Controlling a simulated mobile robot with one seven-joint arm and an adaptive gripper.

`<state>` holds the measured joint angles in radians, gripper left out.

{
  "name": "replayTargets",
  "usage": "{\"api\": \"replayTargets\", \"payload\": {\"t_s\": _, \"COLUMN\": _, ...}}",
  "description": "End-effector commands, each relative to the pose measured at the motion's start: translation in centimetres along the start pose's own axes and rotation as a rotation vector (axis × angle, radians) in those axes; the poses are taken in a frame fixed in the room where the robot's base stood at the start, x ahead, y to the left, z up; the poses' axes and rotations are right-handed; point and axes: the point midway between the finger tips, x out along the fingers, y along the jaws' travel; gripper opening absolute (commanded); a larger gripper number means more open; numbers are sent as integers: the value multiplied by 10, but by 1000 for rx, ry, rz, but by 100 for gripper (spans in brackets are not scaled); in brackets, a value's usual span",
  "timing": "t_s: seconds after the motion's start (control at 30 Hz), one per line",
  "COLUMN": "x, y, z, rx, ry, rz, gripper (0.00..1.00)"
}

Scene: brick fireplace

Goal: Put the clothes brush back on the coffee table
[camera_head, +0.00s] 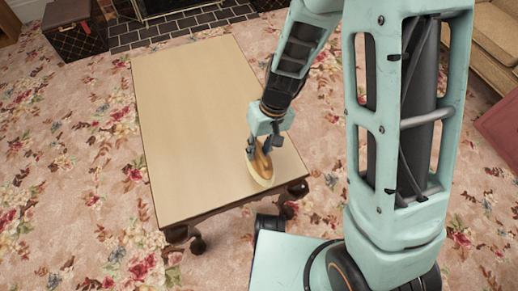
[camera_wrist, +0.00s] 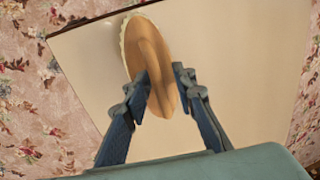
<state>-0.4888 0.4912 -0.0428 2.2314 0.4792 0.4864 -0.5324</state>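The clothes brush (camera_head: 263,168) has an oval tan wooden back and a pale bristle edge. It is at the near right corner of the coffee table (camera_head: 195,110), tilted in my gripper (camera_head: 260,148). In the wrist view the brush (camera_wrist: 148,50) lies between the two fingers of my gripper (camera_wrist: 161,78), which appear closed on its sides. The pale top of the coffee table (camera_wrist: 225,60) shows behind and below the brush. I cannot tell whether the brush touches the tabletop.
The rest of the tabletop is bare. A dark brick hearth (camera_head: 180,24) is at the back, with a brown chest (camera_head: 78,38) to its left. A beige sofa (camera_head: 497,35) stands at the far right. Floral carpet (camera_head: 70,150) surrounds the table.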

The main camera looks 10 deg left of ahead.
Motion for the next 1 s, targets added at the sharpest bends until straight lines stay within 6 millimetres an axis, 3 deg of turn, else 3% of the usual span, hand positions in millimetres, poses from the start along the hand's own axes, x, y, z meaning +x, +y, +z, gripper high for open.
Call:
{"api": "replayTargets", "payload": {"t_s": 0.3, "x": -5, "y": 0, "z": 0, "rx": 1, "ry": 0, "rz": 1, "gripper": 25}}
{"api": "replayTargets", "payload": {"t_s": 0.73, "x": -94, "y": -1, "z": -1, "rx": 1, "ry": 4, "rz": 1, "gripper": 25}}
{"api": "replayTargets", "payload": {"t_s": 1.0, "x": -121, "y": 0, "z": 0, "rx": 1, "ry": 1, "rz": 1, "gripper": 25}}
